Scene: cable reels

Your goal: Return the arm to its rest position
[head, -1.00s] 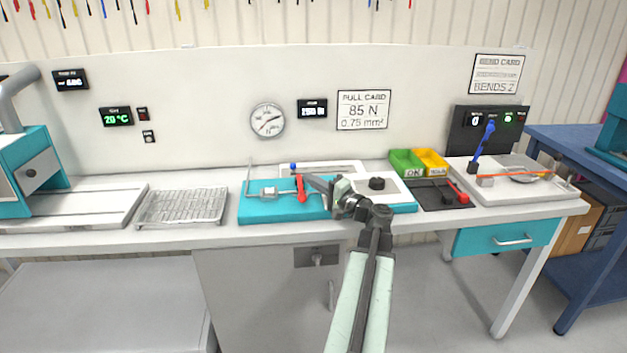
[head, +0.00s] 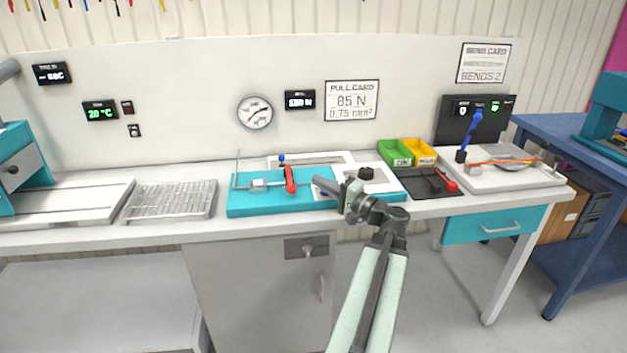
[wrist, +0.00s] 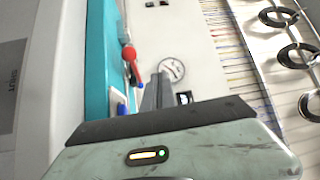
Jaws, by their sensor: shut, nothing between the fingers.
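My gripper (head: 322,184) is at the end of my extended arm, above the teal pull-test fixture (head: 250,203) on the bench. Its fingers are shut with nothing between them and point left toward the red lever (head: 290,180), apart from it as far as I can tell. In the wrist view the closed fingers (wrist: 158,92) point toward the wall, with the teal fixture edge (wrist: 97,60) and red lever (wrist: 129,54) to their left. My arm hides part of the fixture's right side.
A wire rack (head: 170,201) stands to the left. Green (head: 394,152) and yellow (head: 421,153) bins, a black tray (head: 418,185) and a bend tester (head: 500,174) with a blue lever stand to the right. The wall carries a gauge (head: 255,112) and a pull card (head: 351,101).

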